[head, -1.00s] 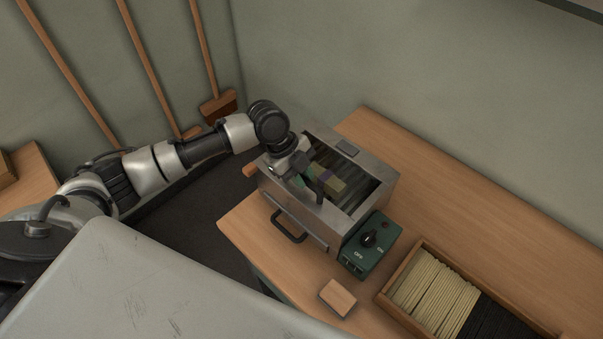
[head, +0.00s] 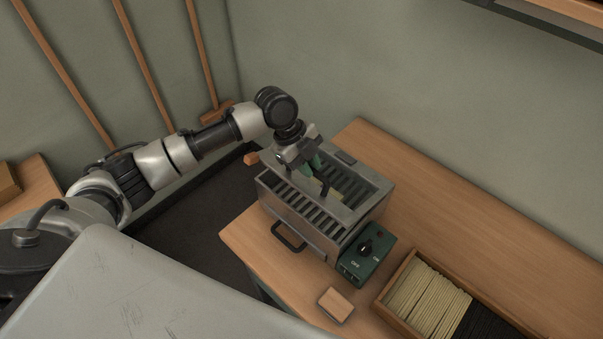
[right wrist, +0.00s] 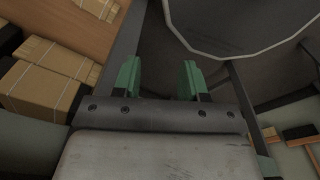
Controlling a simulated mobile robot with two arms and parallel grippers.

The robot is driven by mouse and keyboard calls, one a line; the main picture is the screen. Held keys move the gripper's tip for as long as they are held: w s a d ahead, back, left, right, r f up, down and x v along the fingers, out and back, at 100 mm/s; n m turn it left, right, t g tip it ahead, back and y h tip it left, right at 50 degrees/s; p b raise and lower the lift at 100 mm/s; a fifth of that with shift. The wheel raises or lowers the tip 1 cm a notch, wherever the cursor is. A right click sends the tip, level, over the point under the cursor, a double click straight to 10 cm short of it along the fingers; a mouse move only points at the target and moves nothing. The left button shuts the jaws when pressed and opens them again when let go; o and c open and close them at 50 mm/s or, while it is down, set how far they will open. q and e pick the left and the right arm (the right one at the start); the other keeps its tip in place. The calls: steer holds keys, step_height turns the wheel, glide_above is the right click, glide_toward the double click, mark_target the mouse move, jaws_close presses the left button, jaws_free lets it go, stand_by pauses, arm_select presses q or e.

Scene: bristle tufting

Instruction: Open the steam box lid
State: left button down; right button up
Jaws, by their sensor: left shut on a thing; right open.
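The steam box (head: 290,217) is a grey metal box on the wooden bench in the head view. Its lid (head: 350,207) is a metal frame with a see-through middle and stands partly open, with a strip of the slatted inside bare along the front. My left gripper (head: 322,183) is over the lid, shut on the lid's dark handle; its fingers partly hide the grip. My right gripper (right wrist: 160,78) shows in the right wrist view with its green fingers apart and nothing between them, away from the box.
A green switch box (head: 366,255) with a black knob stands against the steam box. A small wooden block (head: 335,304) lies in front. A wooden tray (head: 388,296) of pale and black bristle bundles is at the right. The bench behind is clear.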

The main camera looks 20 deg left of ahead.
arm_select(q)
steer(key=w+d+r+p, duration=0.1)
steer(key=w+r, duration=0.3)
steer(key=shift+w+d+r, duration=0.15)
steer(key=shift+d+r, duration=0.15)
steer(key=shift+r, duration=0.05)
steer(key=c, duration=1.4)
jaws_free()
steer(key=shift+f, duration=0.1)
steer(key=shift+c, duration=0.2)
steer(key=shift+o, duration=1.1)
steer(key=shift+w, duration=0.2)
steer(key=shift+o, duration=0.6)
steer(key=shift+w+d+f, duration=0.1)
steer(key=shift+w+d, duration=0.05)
steer(key=shift+w, duration=0.15)
steer(key=shift+s, duration=0.2)
